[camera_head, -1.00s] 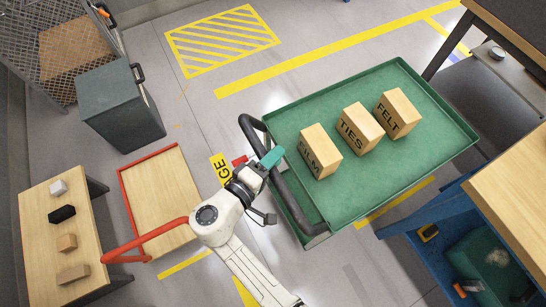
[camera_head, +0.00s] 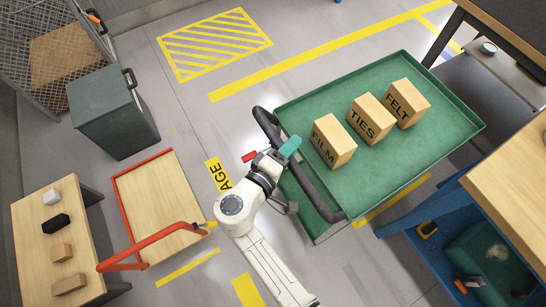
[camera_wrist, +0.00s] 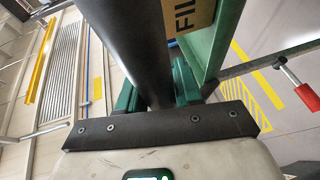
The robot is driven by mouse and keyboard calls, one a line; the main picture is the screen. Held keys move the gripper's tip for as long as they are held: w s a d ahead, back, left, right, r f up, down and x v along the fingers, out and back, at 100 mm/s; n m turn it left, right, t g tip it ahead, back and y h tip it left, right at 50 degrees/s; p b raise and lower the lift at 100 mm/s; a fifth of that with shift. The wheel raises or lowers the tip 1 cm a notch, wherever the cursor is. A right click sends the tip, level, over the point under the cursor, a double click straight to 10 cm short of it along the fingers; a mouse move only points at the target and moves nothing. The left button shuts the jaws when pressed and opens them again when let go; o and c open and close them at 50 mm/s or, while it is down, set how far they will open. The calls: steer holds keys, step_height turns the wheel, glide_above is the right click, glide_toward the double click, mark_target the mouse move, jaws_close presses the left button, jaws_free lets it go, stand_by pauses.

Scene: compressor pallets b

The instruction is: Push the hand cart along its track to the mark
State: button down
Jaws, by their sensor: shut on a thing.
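The green hand cart (camera_head: 425,155) stands on the floor right of centre, with a black push handle (camera_head: 318,195) along its left end. Three wooden blocks labelled FILM (camera_head: 334,142), TIES (camera_head: 370,119) and FELT (camera_head: 407,103) stand on its tray. My gripper (camera_head: 285,150) is at the handle, and its teal fingers are shut on the bar. In the wrist view the dark handle bar (camera_wrist: 133,40) runs between the fingers (camera_wrist: 157,92). Yellow floor lines (camera_head: 395,202) show beside the cart. I cannot tell which marking is the mark.
A wooden platform with a red frame (camera_head: 160,205) lies left of my arm. A grey bin (camera_head: 115,110) and a bench with small blocks (camera_head: 85,250) are farther left. Tables (camera_head: 515,170) crowd the cart's right. A hatched floor area (camera_head: 213,43) at the back is clear.

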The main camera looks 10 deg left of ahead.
steer(key=shift+w+d+b, duration=5.8)
steer(key=shift+w+d, duration=6.35)
steer(key=shift+d, duration=0.1)
steer(key=c, duration=1)
jaws_free()
steer(key=shift+w+d, duration=0.15)
steer(key=shift+o, duration=0.8)
steer(key=shift+a, duration=0.2)
